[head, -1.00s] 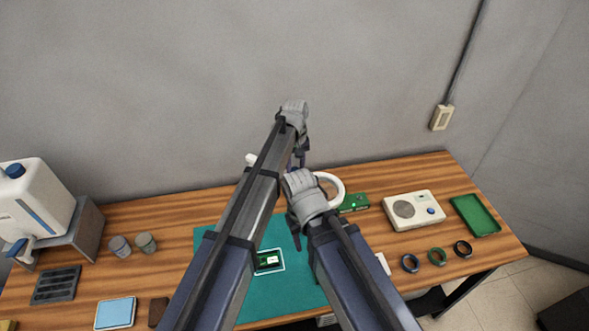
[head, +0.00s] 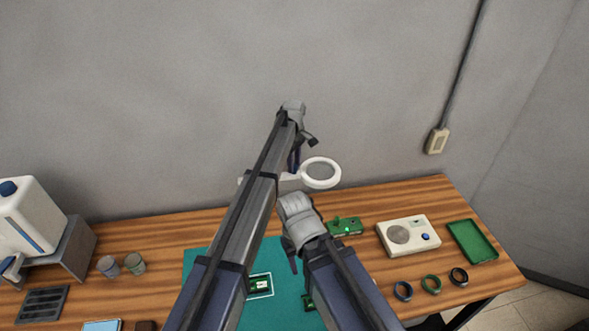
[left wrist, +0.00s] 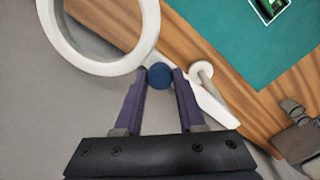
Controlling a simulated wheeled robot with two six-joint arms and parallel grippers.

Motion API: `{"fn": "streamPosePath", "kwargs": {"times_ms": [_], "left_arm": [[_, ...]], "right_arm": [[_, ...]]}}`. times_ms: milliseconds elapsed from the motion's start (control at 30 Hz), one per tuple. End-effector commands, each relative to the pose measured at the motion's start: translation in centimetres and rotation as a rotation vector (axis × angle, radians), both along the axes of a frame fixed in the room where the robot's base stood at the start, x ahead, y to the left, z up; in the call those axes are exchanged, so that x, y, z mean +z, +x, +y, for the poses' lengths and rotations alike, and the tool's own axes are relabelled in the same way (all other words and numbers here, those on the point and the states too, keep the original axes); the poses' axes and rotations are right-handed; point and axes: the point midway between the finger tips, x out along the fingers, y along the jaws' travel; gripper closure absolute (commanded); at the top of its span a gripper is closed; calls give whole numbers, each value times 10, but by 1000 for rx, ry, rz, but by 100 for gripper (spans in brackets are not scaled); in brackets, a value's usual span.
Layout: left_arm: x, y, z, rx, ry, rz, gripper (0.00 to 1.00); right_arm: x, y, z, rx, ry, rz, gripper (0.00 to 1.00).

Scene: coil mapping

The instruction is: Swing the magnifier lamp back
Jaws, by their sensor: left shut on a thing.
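The magnifier lamp's white ring head (head: 321,173) shows at the back of the bench, in front of the grey wall. Part of its white arm shows just left of the ring. My left gripper (head: 294,162) is beside the ring. In the left wrist view, its purple fingers (left wrist: 160,82) are shut on a round blue knob (left wrist: 160,75) next to the white ring (left wrist: 98,38). My right gripper (head: 291,256) hangs over the green mat (head: 228,312), mostly hidden by its own wrist; its jaws are unclear.
A green circuit board (head: 344,227), a cream box with a round grille (head: 408,235), a green tray (head: 472,241) and several dark rings (head: 431,284) stand at right. Two small cups (head: 134,263) and a white machine (head: 28,218) are at left.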

Motion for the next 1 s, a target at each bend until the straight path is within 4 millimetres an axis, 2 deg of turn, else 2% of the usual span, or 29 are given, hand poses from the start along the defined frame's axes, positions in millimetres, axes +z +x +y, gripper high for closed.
{"fn": "streamPosePath", "kwargs": {"times_ms": [200, 667, 700, 933, 1000], "left_arm": [[0, 8, 1, 41, 0, 0, 100], [0, 12, 2, 50, 0, -5, 100], [0, 12, 2, 50, 0, -5, 57], [0, 10, 2, 48, 0, -3, 31], [0, 10, 2, 48, 0, -1, 31]], "right_arm": [[0, 0, 0, 0, 0, 0, 50], [0, 0, 0, 0, 0, 0, 50], [0, 0, 0, 0, 0, 0, 50], [0, 0, 0, 0, 0, 0, 50], [0, 0, 0, 0, 0, 0, 50]]}}
